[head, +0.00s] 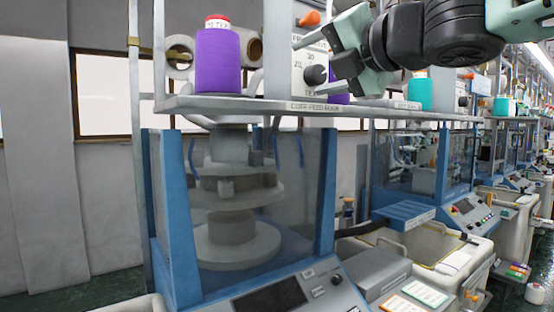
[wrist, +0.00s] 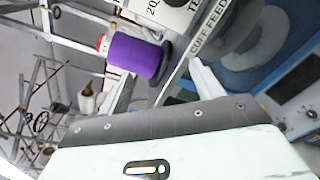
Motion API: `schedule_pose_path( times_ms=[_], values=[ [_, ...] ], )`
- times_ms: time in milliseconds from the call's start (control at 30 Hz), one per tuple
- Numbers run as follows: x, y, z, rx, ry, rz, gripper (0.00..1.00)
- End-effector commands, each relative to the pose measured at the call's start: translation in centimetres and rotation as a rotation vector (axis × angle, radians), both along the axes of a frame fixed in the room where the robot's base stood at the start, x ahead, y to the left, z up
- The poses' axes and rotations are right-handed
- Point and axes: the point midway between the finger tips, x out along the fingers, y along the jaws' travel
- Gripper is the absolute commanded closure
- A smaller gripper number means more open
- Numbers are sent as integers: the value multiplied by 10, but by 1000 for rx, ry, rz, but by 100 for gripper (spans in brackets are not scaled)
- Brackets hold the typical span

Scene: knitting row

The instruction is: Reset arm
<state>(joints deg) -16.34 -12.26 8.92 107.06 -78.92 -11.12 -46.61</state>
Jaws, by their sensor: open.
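My gripper (head: 316,62) is at the upper middle of the head view, in front of a grey control box (head: 292,75) with a dark knob. Its two pale fingers are spread apart with nothing between them. In the wrist view the fingers (wrist: 160,82) also stand apart, with a purple yarn cone (wrist: 135,57) beyond them. In the head view one purple cone (head: 218,62) with a red top stands upright on the shelf left of the gripper. Part of another purple cone (head: 339,99) shows below the gripper.
A long grey shelf (head: 230,105) labelled "CUFF FEED" runs above the knitting machines. A blue-framed machine (head: 172,215) stands beneath it. A teal cone (head: 418,92) is farther along the shelf. A cream bin (head: 430,262) is at the lower right. The wall side at left is clear.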

Motion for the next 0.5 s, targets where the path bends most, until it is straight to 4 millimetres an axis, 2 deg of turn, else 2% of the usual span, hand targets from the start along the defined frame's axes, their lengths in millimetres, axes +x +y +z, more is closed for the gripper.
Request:
schedule_pose_path(
  times_ms=[33, 67, 133, 200, 267, 300, 367, 400, 500],
  values=[
    [2, 2, -30, 76, 110, -37, 34],
    [3, 1, -48, 128, 184, -69, 34],
    [2, -1, -98, 256, 377, -161, 34],
    [-5, -4, -149, 369, 567, -268, 34],
    [-16, -9, -190, 453, 718, -367, 34],
    [-26, -12, -218, 501, 813, -437, 34],
    [-43, -18, -258, 567, 951, -550, 34],
    [-56, -22, -284, 605, 1037, -629, 34],
    [-98, -34, -343, 685, 1236, -842, 34]
  ],
)
